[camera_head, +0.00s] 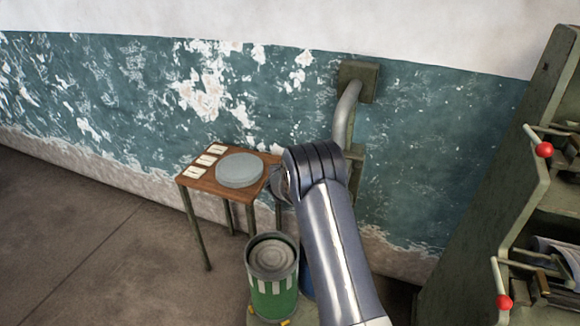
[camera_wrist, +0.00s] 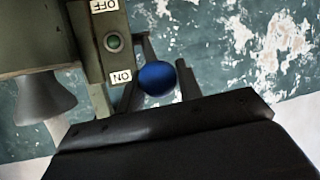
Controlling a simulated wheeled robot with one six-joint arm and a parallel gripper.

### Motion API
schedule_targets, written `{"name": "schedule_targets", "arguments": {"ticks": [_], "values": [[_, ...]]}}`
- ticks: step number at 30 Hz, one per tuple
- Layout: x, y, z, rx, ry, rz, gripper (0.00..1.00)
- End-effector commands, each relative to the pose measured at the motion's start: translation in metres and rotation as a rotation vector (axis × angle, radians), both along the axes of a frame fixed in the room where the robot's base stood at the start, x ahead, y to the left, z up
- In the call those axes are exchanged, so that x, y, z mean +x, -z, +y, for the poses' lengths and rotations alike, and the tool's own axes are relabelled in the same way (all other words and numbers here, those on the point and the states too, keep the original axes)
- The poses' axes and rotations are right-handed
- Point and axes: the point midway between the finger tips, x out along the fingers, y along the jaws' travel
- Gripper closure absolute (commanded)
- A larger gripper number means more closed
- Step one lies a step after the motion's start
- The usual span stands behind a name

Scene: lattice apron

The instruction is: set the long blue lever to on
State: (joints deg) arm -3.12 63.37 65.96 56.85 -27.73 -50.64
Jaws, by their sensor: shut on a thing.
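In the wrist view the blue ball knob (camera_wrist: 157,79) of the lever sits between the two dark fingers of my gripper (camera_wrist: 157,74), which is shut on it. A dark lever stalk runs from the knob up beside the green switch box (camera_wrist: 90,43). The box carries an upside-down OFF label (camera_wrist: 105,6), a round green light (camera_wrist: 114,42) and an ON label (camera_wrist: 122,77). The knob is beside the ON label. In the head view my arm hides the lever and my fingers.
A small wooden table (camera_head: 223,192) with a grey disc (camera_head: 240,170) and white cards stands left of my arm. A green-and-white can (camera_head: 274,300) is below it. A grey pipe (camera_head: 345,112) runs down the wall. A green rack (camera_head: 500,160) with red-knobbed levers is at right.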

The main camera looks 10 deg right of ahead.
Motion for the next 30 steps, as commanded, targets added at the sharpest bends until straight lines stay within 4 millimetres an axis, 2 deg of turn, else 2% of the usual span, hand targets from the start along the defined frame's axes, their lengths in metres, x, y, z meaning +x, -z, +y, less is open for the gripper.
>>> {"name": "schedule_targets", "arguments": {"ticks": [1,8,19,23,30], "values": [[0.001,-0.004,-0.002,-0.003,0.003,-0.009,0.65],[0.001,-0.002,-0.001,-0.002,0.003,-0.004,0.47],[-0.005,-0.003,0.002,0.0,0.001,-0.002,0.46],[-0.018,-0.008,0.008,-0.002,-0.001,-0.002,0.46],[-0.054,-0.022,0.022,-0.002,-0.001,-0.002,0.46]]}}
